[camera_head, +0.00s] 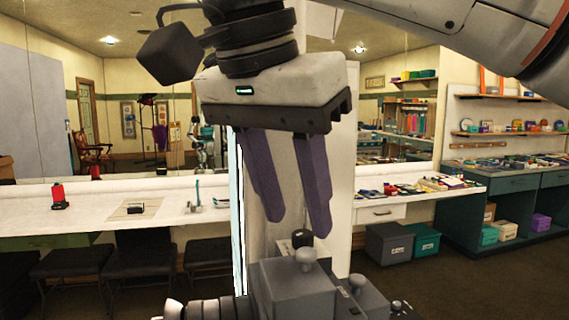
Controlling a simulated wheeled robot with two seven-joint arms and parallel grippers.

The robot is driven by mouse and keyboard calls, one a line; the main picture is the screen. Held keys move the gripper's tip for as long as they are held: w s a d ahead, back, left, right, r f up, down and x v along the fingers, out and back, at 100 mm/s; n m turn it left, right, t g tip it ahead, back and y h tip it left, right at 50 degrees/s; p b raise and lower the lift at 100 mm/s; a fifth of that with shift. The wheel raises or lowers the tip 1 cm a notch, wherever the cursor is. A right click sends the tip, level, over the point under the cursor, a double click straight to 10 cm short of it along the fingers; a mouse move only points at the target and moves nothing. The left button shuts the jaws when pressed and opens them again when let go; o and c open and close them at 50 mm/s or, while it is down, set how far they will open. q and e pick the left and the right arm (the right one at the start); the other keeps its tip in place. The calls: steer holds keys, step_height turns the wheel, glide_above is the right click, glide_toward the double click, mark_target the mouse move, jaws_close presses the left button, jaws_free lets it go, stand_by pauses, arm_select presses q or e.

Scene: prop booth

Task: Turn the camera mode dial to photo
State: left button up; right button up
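A grey camera (293,288) stands at the bottom centre, cut off by the lower edge, with a round lens part (208,309) at its left. A grey knob (305,258) rises from its top, and a dark knob (301,238) shows just behind it. Smaller controls (358,284) sit on its right side. I cannot tell which part is the mode dial, and no mode markings are readable. My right gripper (297,223) points down above the camera, its two purple fingers apart with nothing between them. Its tips look close above the knobs. My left gripper is not in view.
A pale upright panel (342,215) stands behind the gripper. A white counter (95,212) at left holds a red item (59,196) and a dark box (135,208). Dark stools (141,262) stand before it. Shelves and storage boxes (389,242) are at right, with open floor in front.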

steer(key=v, duration=0.8)
steer(key=shift+f, duration=0.15)
